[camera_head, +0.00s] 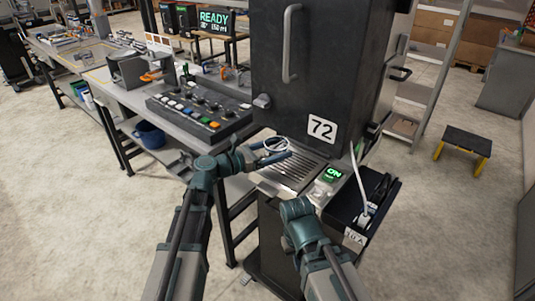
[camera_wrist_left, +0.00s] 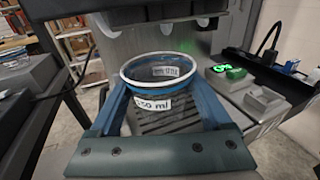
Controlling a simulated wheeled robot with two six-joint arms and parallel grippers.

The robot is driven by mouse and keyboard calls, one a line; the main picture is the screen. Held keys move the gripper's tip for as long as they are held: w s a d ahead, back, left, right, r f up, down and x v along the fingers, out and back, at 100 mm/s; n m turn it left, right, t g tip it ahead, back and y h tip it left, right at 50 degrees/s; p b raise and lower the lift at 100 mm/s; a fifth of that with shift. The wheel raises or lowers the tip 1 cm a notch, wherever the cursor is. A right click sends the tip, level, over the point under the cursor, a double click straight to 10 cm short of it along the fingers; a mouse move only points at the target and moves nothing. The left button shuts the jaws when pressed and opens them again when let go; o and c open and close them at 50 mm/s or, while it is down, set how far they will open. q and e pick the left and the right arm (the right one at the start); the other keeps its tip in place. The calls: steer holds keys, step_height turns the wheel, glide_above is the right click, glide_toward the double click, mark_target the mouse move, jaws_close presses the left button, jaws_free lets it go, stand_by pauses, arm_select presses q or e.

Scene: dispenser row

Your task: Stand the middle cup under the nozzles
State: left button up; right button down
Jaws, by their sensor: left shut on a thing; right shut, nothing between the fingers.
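A clear cup with a white rim, a blue band and a label ending in "50 ml" is between the fingers of my left gripper (camera_head: 280,150). The cup (camera_head: 275,144) also shows upright in the left wrist view (camera_wrist_left: 160,80). My left gripper (camera_wrist_left: 165,100) is shut on its sides. The cup is over the slatted drip tray (camera_head: 290,172), in front of the dark dispenser. Pale round nozzles (camera_wrist_left: 200,22) show behind and above its rim. I cannot tell whether its base touches the slats. My right gripper (camera_head: 297,209) is low at the tray's front, shut and empty; its fingertips are hard to make out.
The dark dispenser (camera_head: 315,80) marked 72 rises behind the tray. A green lit ON switch (camera_head: 333,174) is right of the tray. A panel of coloured buttons (camera_head: 205,110) stands on the bench to the left. A blue bucket (camera_head: 150,135) sits on the shelf below.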

arm_select(q)
steer(key=x, duration=0.3)
steer(key=shift+w+a, duration=0.15)
steer(key=shift+a, duration=0.05)
steer(key=shift+a+f+b, duration=0.1)
steer(key=shift+f+b, duration=0.9)
steer(key=shift+b, duration=0.1)
steer(key=shift+f+b, duration=0.55)
steer(key=o, duration=1.4)
steer(key=shift+c, duration=0.2)
steer(key=v, duration=1.4)
steer(key=shift+p, duration=0.35)
